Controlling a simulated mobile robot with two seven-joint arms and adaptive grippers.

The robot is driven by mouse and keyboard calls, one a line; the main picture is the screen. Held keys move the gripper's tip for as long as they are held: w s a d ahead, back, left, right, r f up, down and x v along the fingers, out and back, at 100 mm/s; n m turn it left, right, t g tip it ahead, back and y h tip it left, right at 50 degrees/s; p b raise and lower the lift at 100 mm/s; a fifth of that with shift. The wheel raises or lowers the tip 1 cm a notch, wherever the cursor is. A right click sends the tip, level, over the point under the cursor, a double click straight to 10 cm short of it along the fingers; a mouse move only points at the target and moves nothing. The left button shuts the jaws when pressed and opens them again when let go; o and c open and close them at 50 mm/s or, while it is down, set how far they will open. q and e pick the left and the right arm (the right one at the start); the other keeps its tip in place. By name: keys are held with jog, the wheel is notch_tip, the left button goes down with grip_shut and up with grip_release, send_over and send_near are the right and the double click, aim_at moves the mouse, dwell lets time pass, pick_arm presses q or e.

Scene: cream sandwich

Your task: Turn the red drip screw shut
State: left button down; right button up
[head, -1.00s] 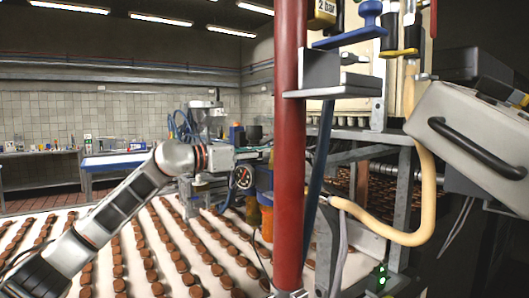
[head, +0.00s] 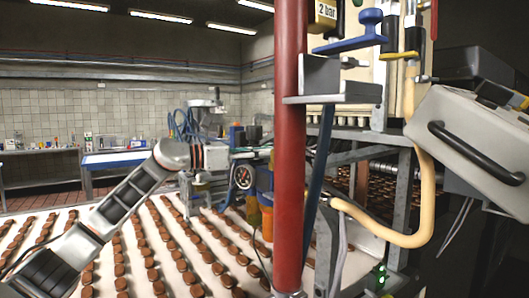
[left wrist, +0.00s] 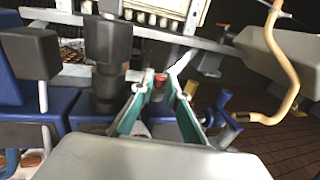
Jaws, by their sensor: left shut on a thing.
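The red drip screw (left wrist: 160,79) shows as a small red piece between the fingertips in the left wrist view. My left gripper (left wrist: 161,84) has teal-lined fingers that reach forward to it and are shut on it. In the head view the left gripper (head: 258,153) reaches in from the left to the blue and orange machine parts behind the red post. There the screw cannot be made out; the gripper and the machine parts crowd that spot.
A thick red post (head: 289,130) stands just right of the gripper. A dark cylinder (left wrist: 107,55) and blue machine parts stand close on the left in the wrist view. Rows of brown biscuits lie on the white belt (head: 135,222). A cream hose (head: 426,180) hangs at right.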

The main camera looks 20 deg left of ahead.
pick_arm(q)
jog(key=c, duration=2.2)
grip_release()
jog(key=shift+c, duration=0.2)
jog(key=shift+a, duration=0.1)
jog(key=v, duration=1.2)
jog(key=shift+s, duration=0.1)
